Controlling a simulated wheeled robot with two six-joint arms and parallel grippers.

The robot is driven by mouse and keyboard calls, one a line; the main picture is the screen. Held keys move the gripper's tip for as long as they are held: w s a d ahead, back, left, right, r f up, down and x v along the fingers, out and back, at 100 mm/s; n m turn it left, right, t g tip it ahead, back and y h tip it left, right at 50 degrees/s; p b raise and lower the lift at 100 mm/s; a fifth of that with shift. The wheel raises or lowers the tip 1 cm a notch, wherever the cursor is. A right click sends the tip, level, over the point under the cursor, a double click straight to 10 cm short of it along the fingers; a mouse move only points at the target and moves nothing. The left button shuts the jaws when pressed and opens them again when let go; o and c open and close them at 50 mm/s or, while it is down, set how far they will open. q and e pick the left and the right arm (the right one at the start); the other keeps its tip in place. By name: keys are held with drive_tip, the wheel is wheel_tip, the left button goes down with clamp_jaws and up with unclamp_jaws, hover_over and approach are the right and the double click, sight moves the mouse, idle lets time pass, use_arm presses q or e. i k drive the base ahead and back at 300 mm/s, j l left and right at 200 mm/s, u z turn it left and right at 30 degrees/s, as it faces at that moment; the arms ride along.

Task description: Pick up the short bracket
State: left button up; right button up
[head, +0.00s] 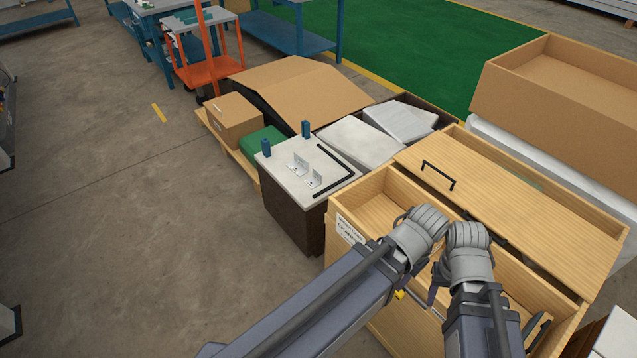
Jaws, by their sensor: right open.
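Two small silvery angled brackets lie on the white top of a dark brown box (272,157) in the middle of the head view. The rear bracket (299,164) looks slightly larger; the front bracket (314,179) looks slightly shorter, though I cannot be sure which is the short one. They are close together. My right gripper (539,327) shows as dark fingers low at the right, by the wooden drawer unit; it is open, well away from both brackets.
Cartons (234,119) stand behind. The floor at left is clear.

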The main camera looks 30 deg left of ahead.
sight(316, 180)
drive_tip(key=j+z, duration=0.15)
drive_tip(key=j, duration=0.4)
drive_tip(key=j+z, duration=0.15)
drive_tip(key=j, duration=0.4)
drive_tip(key=k+j+z, duration=0.15)
drive_tip(key=j, duration=0.4)
drive_tip(key=k+j+z, duration=0.15)
drive_tip(key=j, duration=0.4)
